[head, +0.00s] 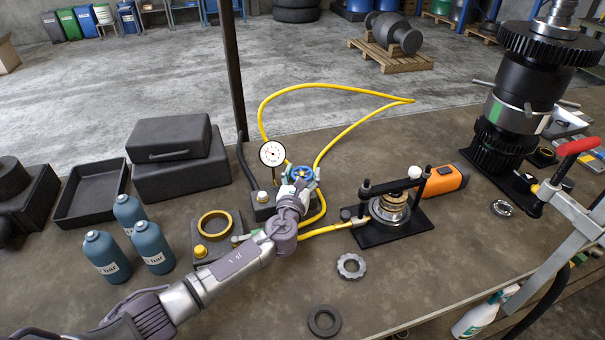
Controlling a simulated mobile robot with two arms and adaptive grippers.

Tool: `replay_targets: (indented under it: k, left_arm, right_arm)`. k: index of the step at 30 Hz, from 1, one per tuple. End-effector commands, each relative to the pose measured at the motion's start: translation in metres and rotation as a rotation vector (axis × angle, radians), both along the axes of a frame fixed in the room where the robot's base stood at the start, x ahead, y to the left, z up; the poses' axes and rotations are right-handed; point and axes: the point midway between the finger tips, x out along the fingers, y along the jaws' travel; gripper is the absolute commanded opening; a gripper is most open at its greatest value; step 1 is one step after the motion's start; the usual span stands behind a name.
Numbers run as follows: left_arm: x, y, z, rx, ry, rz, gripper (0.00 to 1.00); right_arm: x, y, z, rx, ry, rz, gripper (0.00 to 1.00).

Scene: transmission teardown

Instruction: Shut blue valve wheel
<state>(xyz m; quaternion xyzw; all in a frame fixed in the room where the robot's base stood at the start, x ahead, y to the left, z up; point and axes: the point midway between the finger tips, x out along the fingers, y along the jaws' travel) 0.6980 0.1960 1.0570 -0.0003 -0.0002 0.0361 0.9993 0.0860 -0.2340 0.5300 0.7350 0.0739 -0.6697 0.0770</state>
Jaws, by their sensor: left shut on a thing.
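The blue valve wheel (301,172) sits by the dial gauge (272,154), in the middle of the bench, where the yellow hose meets a dark base block. My left arm reaches in from the lower left. My left gripper (300,182) is at the wheel, shut on it. The gripper and wrist hide part of the wheel and the valve body below it. The gauge dial stands upright just left of the wheel. My right gripper is not in view.
A yellow hose (262,112) loops behind the valve. A black press fixture (393,228) stands to the right, with an orange tool (444,181) beyond it. Blue bottles (107,255) stand left of my arm. Metal rings lie at the front. A tall gear shaft (524,100) stands far right.

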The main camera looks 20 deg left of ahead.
Motion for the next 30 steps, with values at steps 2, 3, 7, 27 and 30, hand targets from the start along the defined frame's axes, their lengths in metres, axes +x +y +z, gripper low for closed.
replay_targets:
  k: [2, 3, 7, 27, 30]
  left_arm:
    - [0.0, 0.0, -0.002, 0.0, 0.003, 0.0, 0.73]
    - [0.0, 0.0, -0.002, 0.0, 0.003, 0.0, 0.8]
    - [0.0, 0.0, -0.001, 0.0, 0.002, 0.0, 0.91]
    - [-0.063, -0.005, -0.002, 0.0, 0.003, -0.002, 0.91]
    - [-0.084, -0.006, -0.002, 0.0, 0.004, -0.001, 0.91]
  right_arm:
    - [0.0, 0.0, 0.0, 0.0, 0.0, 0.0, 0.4]
    - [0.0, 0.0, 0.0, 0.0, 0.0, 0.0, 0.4]
    - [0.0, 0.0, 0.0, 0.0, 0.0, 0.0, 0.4]
    - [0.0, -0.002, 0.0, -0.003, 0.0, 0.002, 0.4]
    - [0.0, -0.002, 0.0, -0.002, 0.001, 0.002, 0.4]
